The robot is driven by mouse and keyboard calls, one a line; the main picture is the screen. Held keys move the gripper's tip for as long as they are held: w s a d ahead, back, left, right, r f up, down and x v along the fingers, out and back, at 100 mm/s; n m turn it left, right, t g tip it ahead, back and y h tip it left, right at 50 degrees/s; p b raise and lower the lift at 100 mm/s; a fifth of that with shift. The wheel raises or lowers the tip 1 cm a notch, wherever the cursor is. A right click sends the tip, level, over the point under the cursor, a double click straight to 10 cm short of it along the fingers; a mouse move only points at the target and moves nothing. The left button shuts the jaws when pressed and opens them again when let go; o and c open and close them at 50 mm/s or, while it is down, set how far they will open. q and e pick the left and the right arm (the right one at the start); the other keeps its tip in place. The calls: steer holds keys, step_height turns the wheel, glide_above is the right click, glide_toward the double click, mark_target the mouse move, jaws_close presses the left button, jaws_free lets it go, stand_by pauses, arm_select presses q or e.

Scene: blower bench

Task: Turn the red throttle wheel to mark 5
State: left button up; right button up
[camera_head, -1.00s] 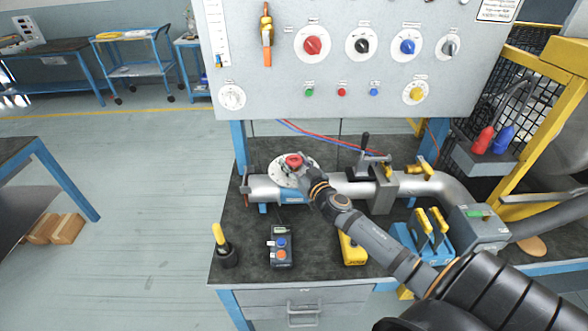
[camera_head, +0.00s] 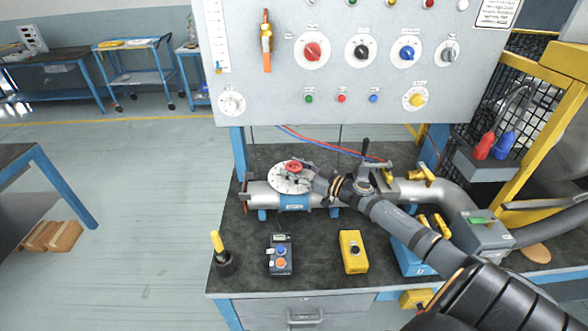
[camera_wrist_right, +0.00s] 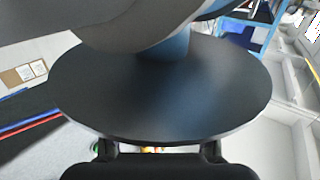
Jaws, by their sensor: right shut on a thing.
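The red throttle wheel (camera_head: 294,167) sits over a round white dial plate (camera_head: 283,184) on the silver pipe (camera_head: 262,196) at the middle of the bench. My right gripper (camera_head: 304,170) reaches in from the right at the wheel's right side and is shut on it. The dial's marks are too small to read, and the gripper covers part of its right side. In the right wrist view a large dark disc (camera_wrist_right: 165,95) fills the middle, just beyond the gripper (camera_wrist_right: 160,150); the wheel's grip is not clear there. My left gripper is not in view.
A black-handled clamp (camera_head: 366,165) stands on the pipe right behind my arm. A button box (camera_head: 281,257), a yellow box (camera_head: 353,252) and a yellow-handled tool in a holder (camera_head: 222,258) stand in front. The control panel (camera_head: 335,90) rises behind.

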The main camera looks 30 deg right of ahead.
mark_target(294, 165)
stand_by(0.3)
steer(key=o, duration=1.2)
step_height(294, 165, up, 10)
